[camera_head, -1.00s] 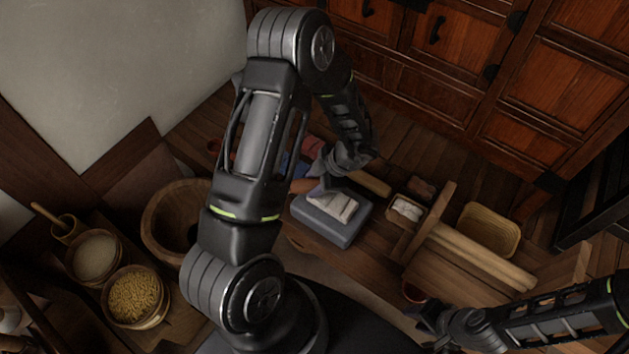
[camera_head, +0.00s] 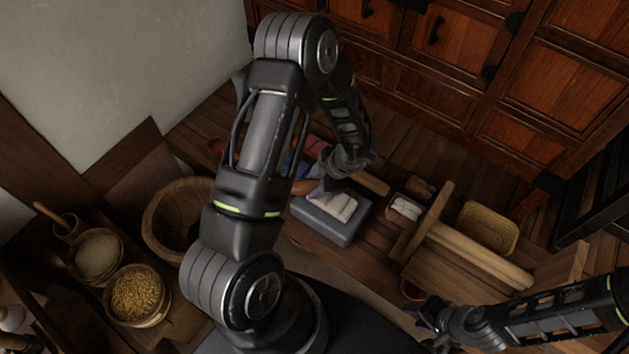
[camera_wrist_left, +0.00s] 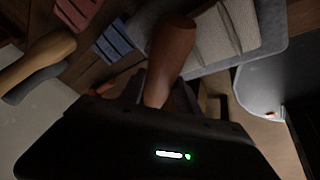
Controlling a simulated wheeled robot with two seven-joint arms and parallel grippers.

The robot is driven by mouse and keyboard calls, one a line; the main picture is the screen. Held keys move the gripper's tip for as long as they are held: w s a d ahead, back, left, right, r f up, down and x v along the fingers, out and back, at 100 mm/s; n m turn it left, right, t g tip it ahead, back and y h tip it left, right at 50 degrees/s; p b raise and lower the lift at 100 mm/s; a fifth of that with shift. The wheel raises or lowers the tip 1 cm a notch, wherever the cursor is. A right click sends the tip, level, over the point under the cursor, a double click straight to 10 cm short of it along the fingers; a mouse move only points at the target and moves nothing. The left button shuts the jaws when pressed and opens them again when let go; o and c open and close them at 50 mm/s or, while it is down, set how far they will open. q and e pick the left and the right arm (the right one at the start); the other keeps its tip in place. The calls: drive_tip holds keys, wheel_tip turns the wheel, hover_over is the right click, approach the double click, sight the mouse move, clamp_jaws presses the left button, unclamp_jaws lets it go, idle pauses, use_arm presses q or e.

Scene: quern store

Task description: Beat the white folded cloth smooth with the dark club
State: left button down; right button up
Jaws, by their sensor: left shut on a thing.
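The white folded cloth (camera_head: 340,207) lies on a grey block (camera_head: 322,228) in the head view. The left wrist view also shows the cloth (camera_wrist_left: 222,35) on the block. My left gripper (camera_head: 335,183) is at the block's far edge, close to the cloth. It is shut on the dark club (camera_wrist_left: 172,50), whose reddish-brown length reaches out over the block's edge in the wrist view. I cannot tell whether the club touches the cloth. My right gripper (camera_head: 428,312) is at the lower right, away from the cloth; its jaw opening is unclear.
A pale wooden club (camera_head: 373,183) lies behind the block. Red (camera_head: 312,147) and blue (camera_wrist_left: 118,40) folded cloths lie nearby. A wooden frame with a roller (camera_head: 475,255) and a yellow basket (camera_head: 488,230) stand right. Grain tubs (camera_head: 135,295) and a large wooden bowl (camera_head: 160,235) stand left.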

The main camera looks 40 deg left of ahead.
use_arm(q)
drive_tip(key=shift+r, duration=0.1)
use_arm(e)
drive_tip(key=shift+r, duration=0.15)
